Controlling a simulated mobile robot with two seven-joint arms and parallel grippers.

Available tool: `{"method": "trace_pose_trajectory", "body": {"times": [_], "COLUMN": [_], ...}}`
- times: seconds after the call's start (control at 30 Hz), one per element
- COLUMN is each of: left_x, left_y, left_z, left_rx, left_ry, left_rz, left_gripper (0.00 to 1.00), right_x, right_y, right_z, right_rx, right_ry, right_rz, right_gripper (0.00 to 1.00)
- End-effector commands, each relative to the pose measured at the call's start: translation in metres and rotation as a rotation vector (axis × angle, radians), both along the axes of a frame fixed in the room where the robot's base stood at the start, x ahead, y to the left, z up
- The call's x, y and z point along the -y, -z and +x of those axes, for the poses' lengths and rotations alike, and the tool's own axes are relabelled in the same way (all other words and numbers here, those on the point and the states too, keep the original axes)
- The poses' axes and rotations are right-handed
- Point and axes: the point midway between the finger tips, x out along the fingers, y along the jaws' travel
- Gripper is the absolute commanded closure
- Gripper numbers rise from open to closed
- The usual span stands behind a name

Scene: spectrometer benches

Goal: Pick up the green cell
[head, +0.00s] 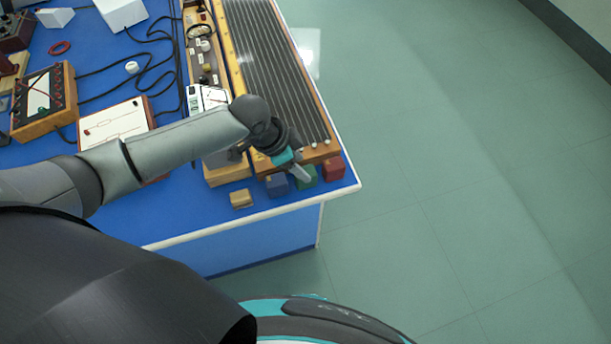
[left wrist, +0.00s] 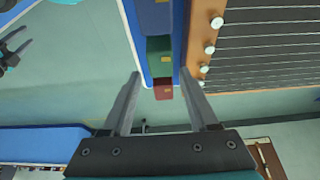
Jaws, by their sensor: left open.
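The green cell (head: 309,178) is a small block at the front right corner of the blue bench, between a blue cell (head: 277,186) and a red cell (head: 333,169). My left gripper (head: 299,172) is over the green cell in the head view and partly hides it. In the left wrist view the green cell (left wrist: 159,45) lies beyond the open, empty fingers (left wrist: 161,75), with the red cell (left wrist: 163,91) between the fingertips in the picture. Contact with any cell cannot be made out. A dark gripper, apparently my right one (left wrist: 14,45), shows small at the left edge.
A tan block (head: 241,199) stands left of the blue cell. A long wooden board with parallel wires (head: 275,75) lies just behind the cells. Meter boxes (head: 44,100) and cables fill the bench's left. The bench's white edge (head: 335,192) is close; open floor lies right.

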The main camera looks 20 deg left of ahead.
Motion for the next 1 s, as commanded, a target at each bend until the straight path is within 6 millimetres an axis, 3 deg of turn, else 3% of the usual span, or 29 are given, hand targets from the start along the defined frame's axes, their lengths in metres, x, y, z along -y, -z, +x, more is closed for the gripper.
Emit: {"method": "trace_pose_trajectory", "body": {"times": [0.3,0.63,1.0], "left_x": [0.01,0.011,0.011], "left_y": [0.04,0.044,0.044], "left_z": [0.008,0.009,0.009], "left_rx": [0.0,0.0,0.0], "left_ry": [-0.001,0.001,0.0], "left_rz": [-0.001,0.0,0.0], "left_gripper": [0.4,0.4,0.8], "right_x": [0.0,-0.001,-0.001], "right_y": [0.01,0.01,0.01], "right_z": [-0.001,-0.001,-0.001], "right_rx": [-0.001,-0.001,0.0], "right_ry": [-0.001,-0.002,-0.002], "right_rz": [0.001,0.001,0.002], "right_gripper": [0.5,0.5,0.5]}}
